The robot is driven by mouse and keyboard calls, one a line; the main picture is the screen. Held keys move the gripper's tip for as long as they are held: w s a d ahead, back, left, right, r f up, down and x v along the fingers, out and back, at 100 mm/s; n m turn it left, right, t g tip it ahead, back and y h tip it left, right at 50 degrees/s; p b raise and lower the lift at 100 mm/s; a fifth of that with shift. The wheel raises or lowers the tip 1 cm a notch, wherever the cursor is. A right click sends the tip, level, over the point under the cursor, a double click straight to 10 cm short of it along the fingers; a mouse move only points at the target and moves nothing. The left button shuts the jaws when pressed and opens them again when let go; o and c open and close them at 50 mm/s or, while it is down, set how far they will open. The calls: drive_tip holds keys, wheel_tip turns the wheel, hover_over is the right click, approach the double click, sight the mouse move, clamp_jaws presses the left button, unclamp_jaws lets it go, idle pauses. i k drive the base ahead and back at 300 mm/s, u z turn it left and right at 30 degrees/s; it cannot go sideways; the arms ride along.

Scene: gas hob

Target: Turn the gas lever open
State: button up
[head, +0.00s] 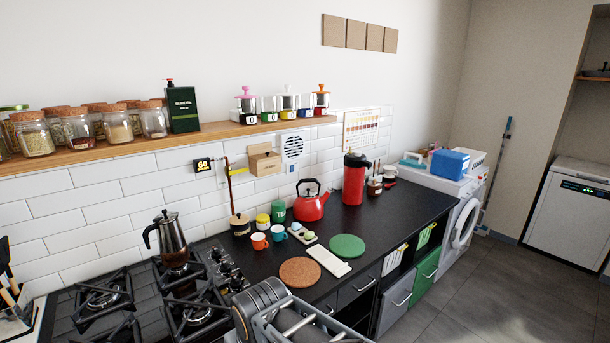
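The gas lever (237,172) is a small yellow handle on a thin copper-coloured gas pipe (228,188) against the white tiled wall. The lever sticks out to the right, roughly level and across the upright pipe. The pipe goes down behind the counter items, near a dark jar with a wooden lid (240,226). Grey links of my arm show at the bottom middle, in front of the counter and far from the lever. I cannot make out my gripper's fingers in this view.
Orange and blue cups (259,241), a red kettle (310,202) and a red flask (355,180) stand on the dark counter. A wooden shelf (122,147) with jars runs above. A black "60" sign (202,165) hangs beside the pipe.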

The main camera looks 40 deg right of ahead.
sight(231, 173)
drive_tip(key=z, duration=0.45)
drive_tip(key=k, duration=0.7)
drive_tip(key=z, duration=1.25)
drive_tip(key=i, duration=0.95)
drive_tip(key=u, duration=0.75)
drive_tip(key=i, duration=0.85)
drive_tip(key=u, duration=1.5)
drive_tip(key=k, duration=0.15)
drive_tip(key=z, duration=0.75)
drive_tip(key=i, duration=0.35)
drive_tip(key=u, duration=0.2)
